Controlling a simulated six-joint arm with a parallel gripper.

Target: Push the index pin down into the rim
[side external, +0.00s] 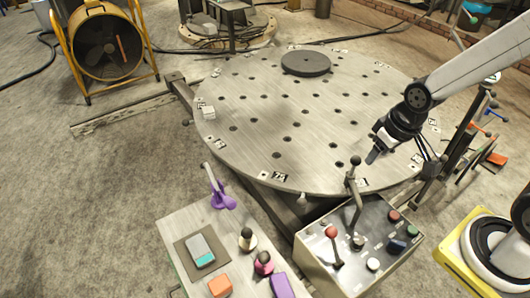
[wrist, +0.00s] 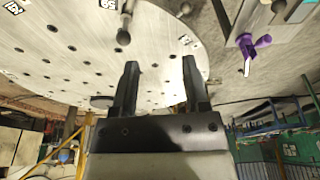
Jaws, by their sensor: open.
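My gripper (side external: 373,156) is just right of the pin head in the side view. In the wrist view my gripper (wrist: 160,64) is open, with nothing between its fingers.
A control box (side external: 350,250) with a red-knobbed lever (side external: 332,232) stands before the plate. Left of it is a bench (side external: 180,232) with a purple clamp-like tool (side external: 222,200) and small objects. A dark disc (side external: 305,63) lies on the plate, which is otherwise largely clear.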

